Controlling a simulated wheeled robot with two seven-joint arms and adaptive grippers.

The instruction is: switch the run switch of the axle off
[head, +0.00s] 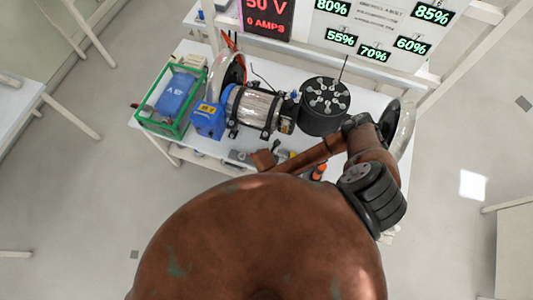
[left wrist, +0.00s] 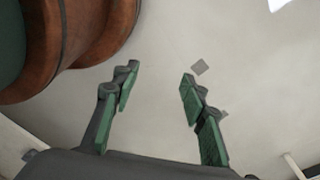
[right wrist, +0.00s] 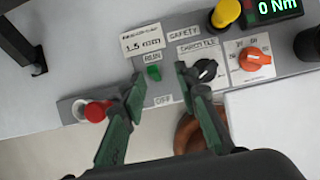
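The run switch (right wrist: 153,72) is a small green lever on a grey panel (right wrist: 183,30), between a RUN label above and an OFF label (right wrist: 164,99) below. I cannot tell clearly which way it leans. My right gripper (right wrist: 159,75) is open, with its two fingertips on either side of the switch and nothing held. In the head view the right gripper is hidden. The axle rig (head: 258,108) lies on the white bench, with a wheel (head: 228,70) at its left end. My left gripper (left wrist: 158,75) is open and empty above the floor.
Beside the switch are a red button (right wrist: 96,111), a black throttle knob (right wrist: 205,70), an orange knob (right wrist: 253,59) and a yellow knob (right wrist: 225,13). A green-framed box (head: 158,118) stands at the bench's left. A display (head: 268,16) reads 50 V, 0 AMPS.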

